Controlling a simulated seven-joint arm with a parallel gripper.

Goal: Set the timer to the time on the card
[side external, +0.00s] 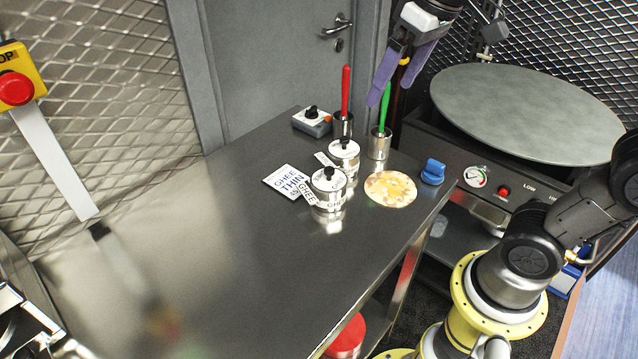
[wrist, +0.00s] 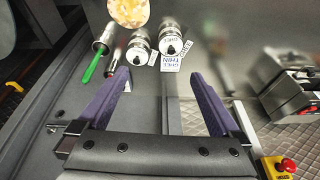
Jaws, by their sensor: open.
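A small grey box with a white top and black knob (side external: 312,121), which looks like the timer, sits at the table's far end; its dial marks are too small to read. A white card (side external: 287,184) reads "GHEE THIN" with a small number below, perhaps 45; it also shows in the wrist view (wrist: 170,64). My gripper (side external: 391,93) is open and empty, raised near the table's far end, right of the box and apart from it. In the wrist view its purple fingers (wrist: 160,74) are spread wide. I cannot make out the box there.
Two lidded ghee tins (side external: 328,189) stand beside the card. Metal cups hold a red-handled tool (side external: 345,92) and a green-handled tool (side external: 384,108). The table's left part (side external: 180,240) is clear.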

